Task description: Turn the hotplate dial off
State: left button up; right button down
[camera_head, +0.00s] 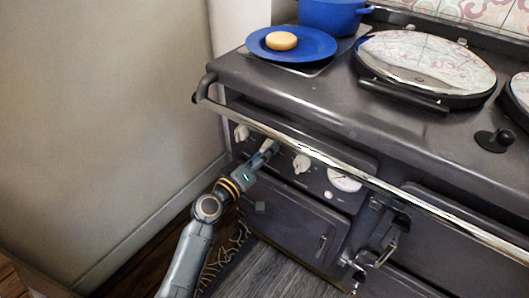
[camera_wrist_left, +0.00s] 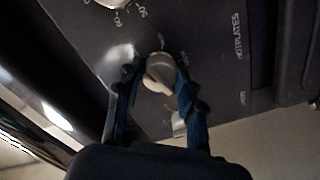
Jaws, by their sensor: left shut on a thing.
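The stove's front panel (camera_head: 283,175) carries white dials under the chrome rail. My left gripper (camera_head: 267,151) reaches up from below and is at the middle dial (camera_head: 268,145). In the left wrist view, my left gripper (camera_wrist_left: 158,75) has one finger on each side of this white dial (camera_wrist_left: 160,72) and is shut on it. The word HOTPLATES is printed on the panel beside it. The dial's exact setting cannot be read. My right gripper is not in view.
Another dial (camera_head: 242,132) is to the left and one (camera_head: 302,163) to the right, near a round gauge (camera_head: 345,180). The chrome rail (camera_head: 300,151) runs just above the gripper. A blue plate (camera_head: 265,50) with a round bun (camera_head: 282,41) and a blue pot (camera_head: 330,15) stand on top.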

pick_arm(q)
jog(key=shift+a+r+n+p, duration=0.1)
jog(key=shift+n+p, duration=0.8)
jog(key=shift+n, duration=2.7)
jog(key=shift+r+n+p, duration=0.1)
jog(key=shift+n+p, duration=0.8)
jog(key=shift+n, duration=2.7)
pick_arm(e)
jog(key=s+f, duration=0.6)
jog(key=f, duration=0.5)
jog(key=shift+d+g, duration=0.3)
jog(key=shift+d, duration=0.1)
pick_arm(q)
jog(key=o, duration=1.2)
jog(key=shift+c, duration=0.2)
jog(key=v, duration=1.2)
